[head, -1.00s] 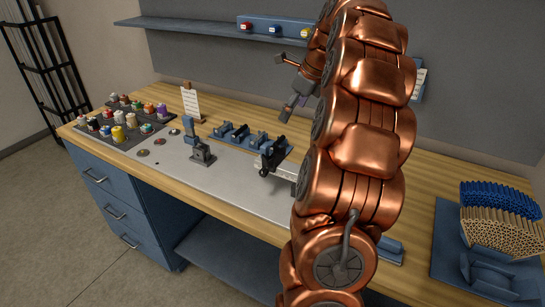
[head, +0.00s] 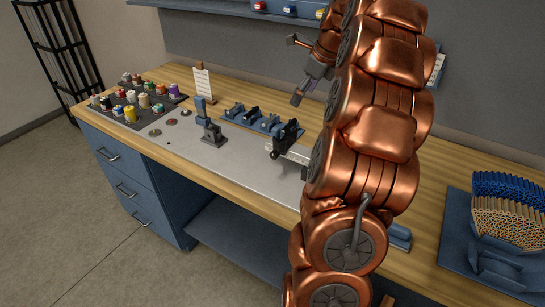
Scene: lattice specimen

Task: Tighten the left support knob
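A black support (head: 287,138) stands on the grey plate (head: 181,145), with a small dark round end low on its left side that may be a knob. A pale bar (head: 298,154) runs right from it and disappears behind my copper arm.
Bottles (head: 130,114) fill a dark tray at the left. A card (head: 203,84) stands behind the plate, with a blue rack (head: 246,120) of dark parts nearby. A blue tray (head: 455,232) with blue and tan rods lies at the right. My arm hides the middle right.

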